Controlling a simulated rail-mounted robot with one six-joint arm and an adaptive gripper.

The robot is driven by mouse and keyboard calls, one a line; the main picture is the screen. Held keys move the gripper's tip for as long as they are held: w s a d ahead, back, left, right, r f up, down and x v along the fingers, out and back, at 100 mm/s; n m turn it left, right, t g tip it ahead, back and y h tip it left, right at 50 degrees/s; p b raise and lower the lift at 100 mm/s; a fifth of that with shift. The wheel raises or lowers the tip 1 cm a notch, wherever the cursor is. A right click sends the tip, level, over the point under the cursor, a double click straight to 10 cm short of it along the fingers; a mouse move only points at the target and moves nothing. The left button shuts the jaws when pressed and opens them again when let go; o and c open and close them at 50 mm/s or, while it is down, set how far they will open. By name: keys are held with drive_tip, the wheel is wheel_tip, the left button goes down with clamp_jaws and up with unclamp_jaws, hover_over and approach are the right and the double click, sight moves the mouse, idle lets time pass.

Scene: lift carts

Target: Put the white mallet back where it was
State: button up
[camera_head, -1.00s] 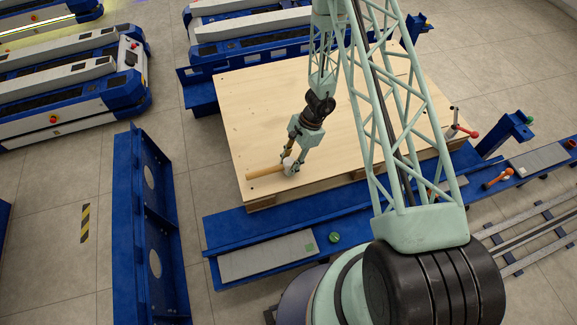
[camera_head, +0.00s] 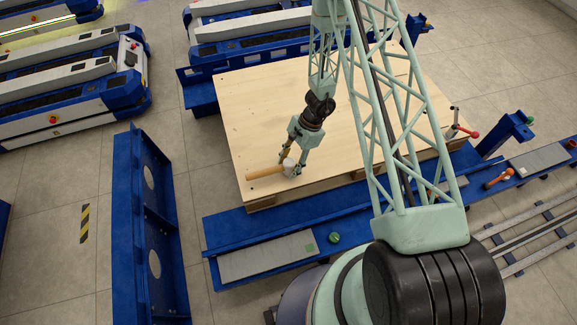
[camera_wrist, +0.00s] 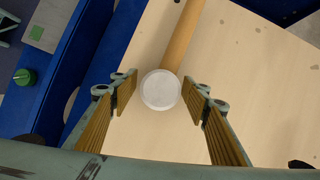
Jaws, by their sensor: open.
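The white mallet (camera_head: 289,166) lies on the wooden board near its front left edge, its tan handle (camera_head: 264,171) pointing left. In the wrist view its round white head (camera_wrist: 160,90) sits between the two fingers, with the handle running up and away. My gripper (camera_head: 292,163) is down at the mallet's head. It is open, with a finger on each side of the head, and in the wrist view (camera_wrist: 160,108) a gap shows between each finger and the head.
The wooden board (camera_head: 250,110) is mostly bare. A blue lift cart (camera_head: 225,227) runs along its front, with a green knob (camera_head: 334,238) on it. A red-handled tool (camera_head: 461,128) stands at the board's right, and an orange-handled one (camera_head: 498,178) lies on the blue cart.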

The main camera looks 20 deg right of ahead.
drive_tip(key=shift+r, duration=0.1)
drive_tip(key=p+v, duration=0.2)
drive_tip(key=v, duration=1)
idle(0.9)
